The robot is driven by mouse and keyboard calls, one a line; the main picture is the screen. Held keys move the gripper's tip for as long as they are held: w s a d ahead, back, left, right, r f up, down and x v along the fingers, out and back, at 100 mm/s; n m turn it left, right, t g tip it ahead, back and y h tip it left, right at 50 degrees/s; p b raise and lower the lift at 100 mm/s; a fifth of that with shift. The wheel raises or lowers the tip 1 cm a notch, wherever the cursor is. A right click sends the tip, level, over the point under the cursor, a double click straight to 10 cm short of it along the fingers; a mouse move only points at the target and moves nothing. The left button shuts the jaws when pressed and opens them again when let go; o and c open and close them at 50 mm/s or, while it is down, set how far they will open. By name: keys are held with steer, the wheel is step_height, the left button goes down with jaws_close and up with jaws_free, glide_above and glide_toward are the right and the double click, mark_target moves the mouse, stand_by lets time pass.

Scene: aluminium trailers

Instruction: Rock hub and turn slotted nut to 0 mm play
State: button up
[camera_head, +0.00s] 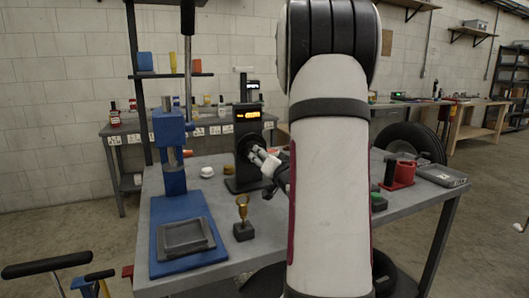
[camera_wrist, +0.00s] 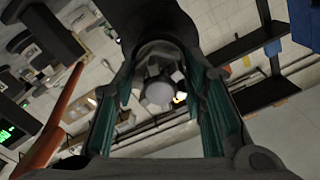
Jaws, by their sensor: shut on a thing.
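The black upright stand (camera_head: 246,127) with an orange-lit display stands on the grey workbench. The dark hub (camera_wrist: 152,22) on its front is partly hidden by my gripper in the head view. My gripper (camera_head: 259,158) reaches in from the right at the hub. In the wrist view, its green-padded fingers (camera_wrist: 160,88) lie on either side of a pale grey notched round piece, which looks like the slotted nut (camera_wrist: 158,92). The fingers appear closed on this nut. Exact finger contact is hard to see in the dark picture. The display digits are too small to read.
A blue press (camera_head: 172,150) and a blue tray (camera_head: 158,262) stand at the bench's left. A gold cup-shaped piece (camera_head: 242,206) on a dark block stands near the front. A red holder (camera_head: 404,172) and a grey box (camera_head: 441,176) are at the right. My arm hides the bench's middle.

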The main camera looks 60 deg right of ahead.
steer(key=m+p, duration=1.1)
steer(key=m, duration=0.3)
steer(key=shift+s+p, duration=0.1)
steer(key=shift+p, duration=0.3)
steer(key=shift+f+m, duration=0.15)
steer(key=shift+m, duration=0.15)
steer(key=o, duration=1.2)
steer(key=shift+c, duration=0.2)
steer(key=v, duration=1.2)
